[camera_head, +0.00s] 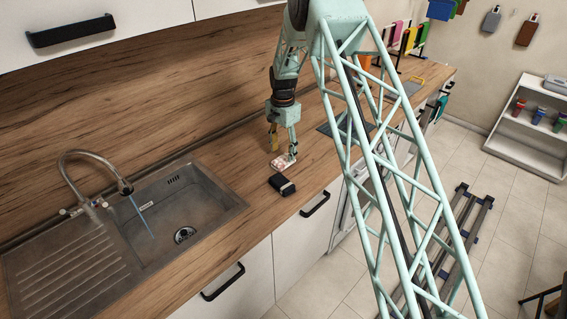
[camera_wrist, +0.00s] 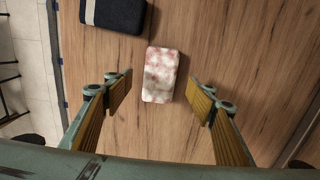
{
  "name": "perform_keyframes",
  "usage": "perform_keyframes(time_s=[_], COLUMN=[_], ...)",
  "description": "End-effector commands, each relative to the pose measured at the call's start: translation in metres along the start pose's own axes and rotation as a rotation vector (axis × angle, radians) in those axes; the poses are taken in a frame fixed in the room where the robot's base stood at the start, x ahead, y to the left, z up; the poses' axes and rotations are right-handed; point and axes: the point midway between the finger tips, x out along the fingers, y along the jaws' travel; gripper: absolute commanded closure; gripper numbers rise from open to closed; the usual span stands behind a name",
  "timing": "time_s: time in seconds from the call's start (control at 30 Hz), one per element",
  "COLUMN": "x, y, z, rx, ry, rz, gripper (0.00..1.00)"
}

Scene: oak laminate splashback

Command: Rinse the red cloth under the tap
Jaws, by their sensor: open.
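The cloth (camera_wrist: 160,75) lies folded on the wooden worktop, mottled white and red. In the head view the cloth (camera_head: 283,162) is small, just below my gripper. My gripper (camera_head: 282,146) is open, with one finger on each side of the cloth. In the wrist view my gripper (camera_wrist: 160,92) has its yellow-padded fingers wide apart, with the cloth between and slightly beyond them. I cannot tell whether the fingertips touch the worktop. The tap (camera_head: 92,172) arches over the grey sink (camera_head: 215,192) at the left, and a thin blue stream runs from its spout.
A dark folded cloth (camera_head: 282,184) lies beside the red and white one, near the front edge; it also shows in the wrist view (camera_wrist: 113,14). The ribbed drainer (camera_head: 70,265) is left of the basin. Worktop (camera_head: 240,155) between sink and gripper is clear.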

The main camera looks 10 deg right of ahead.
Motion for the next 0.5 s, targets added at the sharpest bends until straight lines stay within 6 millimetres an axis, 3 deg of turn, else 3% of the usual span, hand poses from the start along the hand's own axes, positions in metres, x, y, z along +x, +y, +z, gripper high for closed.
perform_keyframes(time_s=[0.23,0.5], x=[0.009,0.033], y=[0.001,0.001], z=[-0.001,-0.003], rx=[0.0,0.0], ry=[-0.001,-0.001], rz=[0.001,0.001], gripper=[0.49,0.49])
